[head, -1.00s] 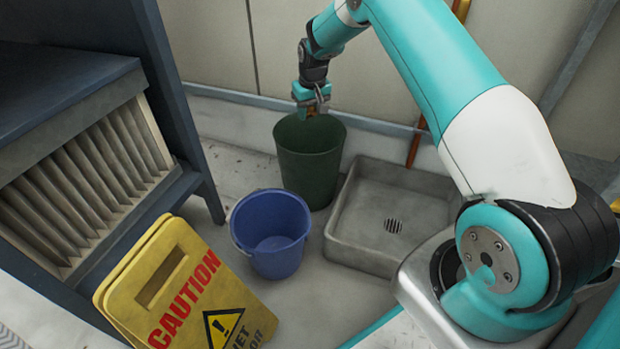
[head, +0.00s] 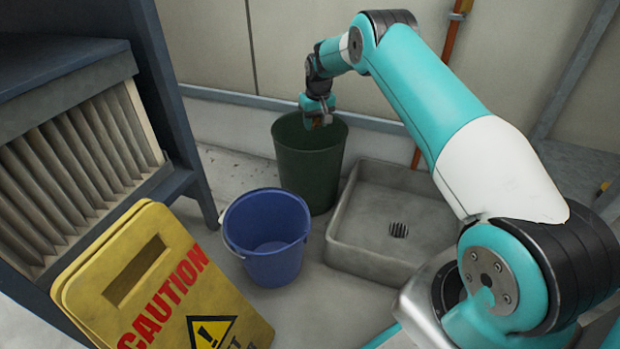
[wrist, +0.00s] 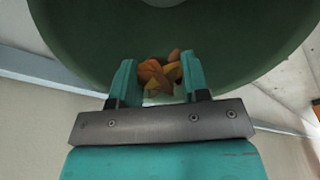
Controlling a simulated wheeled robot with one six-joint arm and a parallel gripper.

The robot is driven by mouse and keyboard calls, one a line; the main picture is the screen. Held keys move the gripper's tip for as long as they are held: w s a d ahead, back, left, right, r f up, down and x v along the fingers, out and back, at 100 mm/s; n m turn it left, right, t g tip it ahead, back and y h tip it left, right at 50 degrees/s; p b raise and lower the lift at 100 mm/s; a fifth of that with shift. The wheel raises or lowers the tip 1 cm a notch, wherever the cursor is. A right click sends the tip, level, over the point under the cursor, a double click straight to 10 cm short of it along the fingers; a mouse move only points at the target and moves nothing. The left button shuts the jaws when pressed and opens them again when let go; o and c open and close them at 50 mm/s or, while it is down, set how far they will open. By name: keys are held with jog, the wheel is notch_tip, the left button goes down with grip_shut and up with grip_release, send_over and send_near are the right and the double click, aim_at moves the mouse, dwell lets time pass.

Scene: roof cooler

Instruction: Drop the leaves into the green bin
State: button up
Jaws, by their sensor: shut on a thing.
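The leaves (wrist: 160,74) are a small orange and yellow clump between the fingers of my gripper (wrist: 158,82) in the wrist view. My gripper is shut on them. In the head view my gripper (head: 318,121) is over the mouth of the green bin (head: 309,165), near its rim, and the leaves show only as a small brownish spot. The green bin stands upright on the floor by the back wall. In the wrist view its dark round opening (wrist: 240,50) lies beyond the leaves. The bin's bottom is mostly hidden.
A blue bucket (head: 266,240) stands in front of the green bin. A grey square basin (head: 375,225) with a drain is to the bin's right. A yellow caution sign (head: 150,280) and a dark-framed filter unit (head: 75,170) are at left. An orange pipe (head: 451,42) runs up the wall.

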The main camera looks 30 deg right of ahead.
jog(key=o, duration=1)
jog(key=s+r+p, duration=0.1)
jog(key=r+p, duration=0.2)
jog(key=r, duration=0.2)
jog(key=r+p, duration=0.3)
jog(key=r, duration=0.3)
jog(key=s+r+p, duration=0.1)
jog(key=r+p, duration=0.2)
jog(key=r, duration=0.3)
jog(key=shift+s+a, duration=0.15)
jog(key=shift+s, duration=0.15)
